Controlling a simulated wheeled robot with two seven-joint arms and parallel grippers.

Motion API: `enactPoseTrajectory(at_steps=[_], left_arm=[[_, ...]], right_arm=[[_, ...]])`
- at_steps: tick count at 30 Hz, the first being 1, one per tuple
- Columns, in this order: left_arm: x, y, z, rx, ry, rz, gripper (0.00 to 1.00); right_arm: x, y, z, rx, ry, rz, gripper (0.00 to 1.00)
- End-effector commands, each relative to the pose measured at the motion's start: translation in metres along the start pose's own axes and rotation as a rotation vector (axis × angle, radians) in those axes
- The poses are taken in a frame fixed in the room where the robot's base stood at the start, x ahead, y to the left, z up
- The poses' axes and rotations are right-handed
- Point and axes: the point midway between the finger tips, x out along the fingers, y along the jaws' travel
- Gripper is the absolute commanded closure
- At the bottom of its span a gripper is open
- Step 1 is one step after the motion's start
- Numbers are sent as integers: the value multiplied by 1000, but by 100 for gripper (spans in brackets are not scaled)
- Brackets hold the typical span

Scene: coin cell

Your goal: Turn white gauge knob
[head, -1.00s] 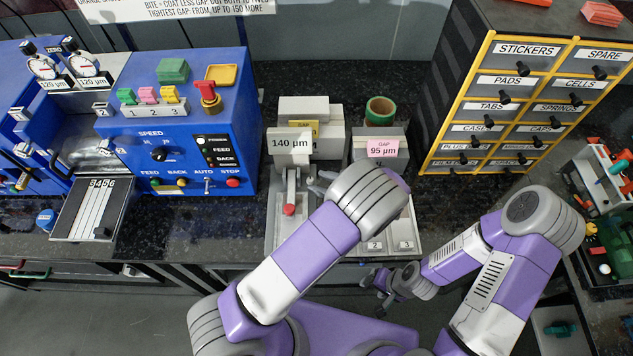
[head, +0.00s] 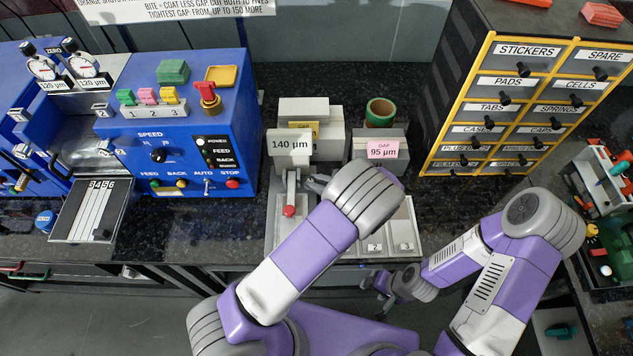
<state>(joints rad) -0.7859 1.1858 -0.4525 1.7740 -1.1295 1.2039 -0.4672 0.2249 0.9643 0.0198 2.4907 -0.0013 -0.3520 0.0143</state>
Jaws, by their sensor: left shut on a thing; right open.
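The white gauge block (head: 290,143) with its 140 µm display stands on the counter in the middle of the head view. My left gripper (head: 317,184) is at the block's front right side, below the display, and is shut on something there. It appears to be the white gauge knob, but the fingers and my wrist hide it. My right gripper (head: 380,285) is open and empty, low in front of the counter's edge, away from the gauge.
A grey block (head: 381,149) with a pink 95 µm label and a green roll (head: 381,110) stand right of the gauge. A red-tipped lever (head: 289,210) is close to my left gripper. A blue machine (head: 185,130) stands left, a drawer cabinet (head: 520,110) right.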

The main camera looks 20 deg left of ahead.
Motion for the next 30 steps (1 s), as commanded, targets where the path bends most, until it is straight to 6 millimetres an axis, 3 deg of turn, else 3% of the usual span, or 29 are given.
enactPoseTrajectory(at_steps=[14, 30], left_arm=[[0, 7, 0, 97, 1, -219, 100], [6, 15, -2, 250, 7, -599, 100]], right_arm=[[-4, -1, 0, 0, 0, 0, 43], [26, 10, -1, 0, 0, 0, 43]])
